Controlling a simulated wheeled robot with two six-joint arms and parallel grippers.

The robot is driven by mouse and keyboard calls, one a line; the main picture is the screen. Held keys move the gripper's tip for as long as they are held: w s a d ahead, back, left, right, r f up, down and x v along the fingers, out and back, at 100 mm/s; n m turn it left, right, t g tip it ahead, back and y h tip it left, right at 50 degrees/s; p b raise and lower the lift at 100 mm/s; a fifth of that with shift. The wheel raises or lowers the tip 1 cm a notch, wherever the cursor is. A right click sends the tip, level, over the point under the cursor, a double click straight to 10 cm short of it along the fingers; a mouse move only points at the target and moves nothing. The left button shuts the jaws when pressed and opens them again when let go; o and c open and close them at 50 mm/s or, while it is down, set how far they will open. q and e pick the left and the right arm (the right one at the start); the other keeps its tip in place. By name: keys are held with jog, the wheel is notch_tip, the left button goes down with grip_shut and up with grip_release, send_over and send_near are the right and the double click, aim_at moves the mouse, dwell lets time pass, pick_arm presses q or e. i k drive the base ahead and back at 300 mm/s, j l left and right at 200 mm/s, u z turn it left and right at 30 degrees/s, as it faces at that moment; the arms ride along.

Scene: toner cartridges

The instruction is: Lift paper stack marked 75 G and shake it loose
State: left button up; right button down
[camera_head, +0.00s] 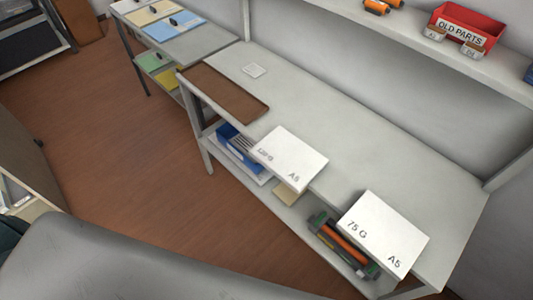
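The paper stack marked 75 G (384,233) is a white block, also marked A5. It lies at the front edge of the grey workbench (310,112), toward its right end. A second white paper stack (290,158), also marked A5 with a weight label that is hard to read, lies to its left on the same edge. Neither gripper is in view, and nothing touches either stack.
The lower shelf holds a blue box (228,150) and toner cartridges (340,248). A red OLD PARTS bin (468,22) stands on the upper shelf. Bench space behind the stacks is clear.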

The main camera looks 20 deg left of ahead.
aim_at(391, 241)
jog(key=z, duration=0.9)
